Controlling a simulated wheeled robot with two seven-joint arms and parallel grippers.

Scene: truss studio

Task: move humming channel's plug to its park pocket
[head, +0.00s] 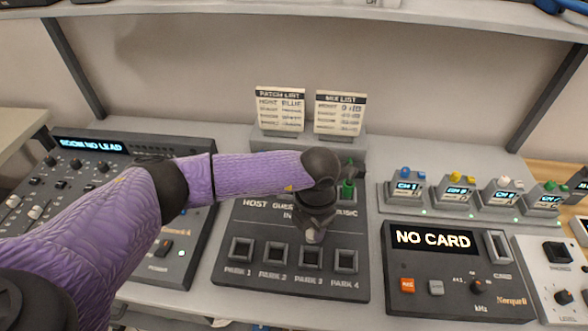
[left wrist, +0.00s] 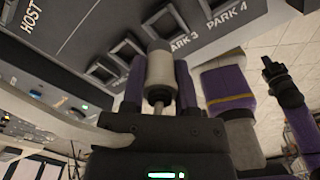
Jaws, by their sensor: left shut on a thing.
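My left gripper (head: 314,228) is shut on a plug with a pale grey-white body (head: 313,236); in the left wrist view the plug (left wrist: 160,72) sits between the two fingers. In the head view it is just above the PARK 3 pocket (head: 311,257), apart from or touching I cannot tell. Park pockets PARK 1 (head: 241,249), PARK 2 (head: 276,253) and PARK 4 (head: 346,261) look empty. A green plug (head: 348,189) stands near the MUSIC label. My arm hides the jacks at HOST and GUEST. My right gripper (left wrist: 273,70) shows small in the left wrist view; its jaws are unclear.
A patch list card (head: 281,109) and a mix list card (head: 340,113) stand behind the panel. A mixer (head: 110,190) is at left. A recorder reading NO CARD (head: 433,239) and several channel boxes (head: 407,190) are at right. A shelf (head: 300,13) crosses above.

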